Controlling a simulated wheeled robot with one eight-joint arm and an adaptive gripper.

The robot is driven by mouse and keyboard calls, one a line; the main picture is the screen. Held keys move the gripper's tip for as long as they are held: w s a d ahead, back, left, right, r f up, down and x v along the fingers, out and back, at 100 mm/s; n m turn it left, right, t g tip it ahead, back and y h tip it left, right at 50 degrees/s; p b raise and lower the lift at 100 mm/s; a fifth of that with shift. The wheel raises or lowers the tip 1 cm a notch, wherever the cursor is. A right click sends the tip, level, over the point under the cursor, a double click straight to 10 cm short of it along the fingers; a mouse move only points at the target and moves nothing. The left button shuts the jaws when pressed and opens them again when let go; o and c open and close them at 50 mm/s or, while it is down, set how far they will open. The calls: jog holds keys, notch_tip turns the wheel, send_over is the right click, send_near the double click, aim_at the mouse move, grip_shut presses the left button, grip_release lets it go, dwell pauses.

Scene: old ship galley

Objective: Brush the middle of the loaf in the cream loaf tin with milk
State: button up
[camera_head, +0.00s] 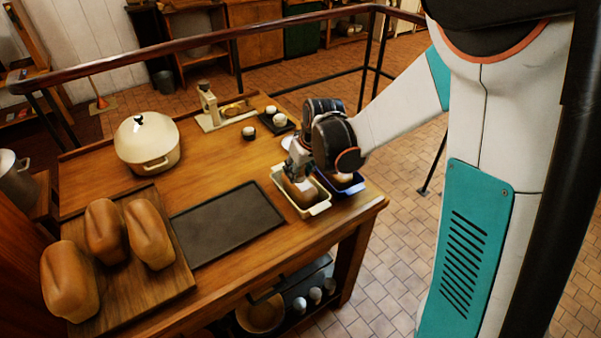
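The cream loaf tin (319,209) stands near the right front corner of the wooden table. A brown loaf (301,196) lies in it. My gripper (296,172) is low over the back part of this tin, pointing down. Its fingers are small and partly hidden by my arm, so I cannot tell whether it is open or shut. I cannot make out a brush in it or contact with the loaf. A small white dish (287,142) shows partly behind my gripper; its contents cannot be seen.
A blue tin (352,188) stands right beside the cream one, partly behind my wrist. A dark mat (228,222), a board (178,283) with three loaves, a cream pot (147,146) and a black tray (276,126) with white round items share the table. A railing runs behind.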

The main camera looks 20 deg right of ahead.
jog(key=shift+d+r+p, duration=0.1)
jog(key=shift+r+p, duration=0.9)
jog(key=shift+r, duration=0.8)
